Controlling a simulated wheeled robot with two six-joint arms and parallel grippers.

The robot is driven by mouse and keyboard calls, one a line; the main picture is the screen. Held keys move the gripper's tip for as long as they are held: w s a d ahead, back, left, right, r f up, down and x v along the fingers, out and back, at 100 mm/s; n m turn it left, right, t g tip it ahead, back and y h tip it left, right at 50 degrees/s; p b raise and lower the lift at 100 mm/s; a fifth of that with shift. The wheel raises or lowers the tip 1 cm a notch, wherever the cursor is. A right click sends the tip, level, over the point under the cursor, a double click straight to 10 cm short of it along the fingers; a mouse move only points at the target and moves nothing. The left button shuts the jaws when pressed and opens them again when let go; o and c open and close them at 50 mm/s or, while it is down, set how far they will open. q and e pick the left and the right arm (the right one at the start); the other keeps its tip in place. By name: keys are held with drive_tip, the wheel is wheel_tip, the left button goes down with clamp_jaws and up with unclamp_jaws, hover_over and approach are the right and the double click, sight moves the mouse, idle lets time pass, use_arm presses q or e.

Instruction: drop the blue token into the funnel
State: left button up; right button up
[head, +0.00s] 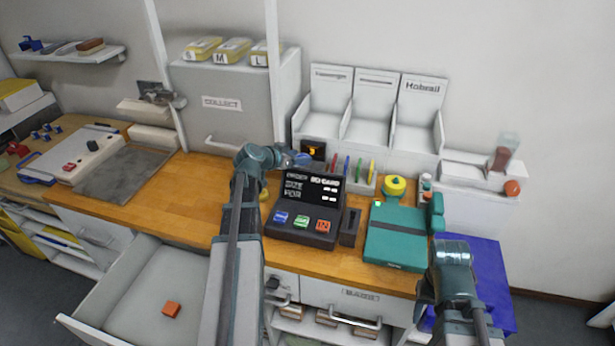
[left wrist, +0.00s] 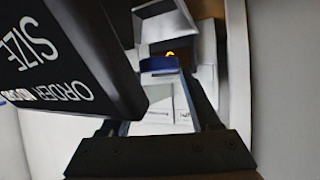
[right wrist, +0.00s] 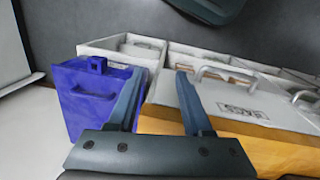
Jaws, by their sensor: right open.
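The blue token (left wrist: 158,63) is between the fingertips of my left gripper (left wrist: 160,75) in the left wrist view. My left gripper is shut on it. In the head view my left gripper (head: 290,159) is behind the black order terminal, with the blue token (head: 303,158) at its tip. The token is close to a small dark counter with an orange digit (head: 314,150), which also shows beyond it in the left wrist view (left wrist: 171,54). I cannot clearly make out the funnel. My right gripper (right wrist: 155,90) is open and empty, over the right front of the worktop.
The black order terminal (head: 310,190) stands close to my left gripper. Coloured upright pieces (head: 350,168) and a teal case (head: 398,235) are to its right. A blue bin (head: 480,270) is by my right arm. An open drawer (head: 130,290) holds an orange block.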

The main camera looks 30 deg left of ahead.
use_arm(q)
drive_tip(key=o, duration=0.4)
drive_tip(key=p+v, duration=0.6)
drive_tip(key=v, duration=0.7)
drive_tip(key=shift+s+r+p, duration=0.15)
drive_tip(key=shift+s+p, duration=0.15)
drive_tip(key=shift+s, duration=0.1)
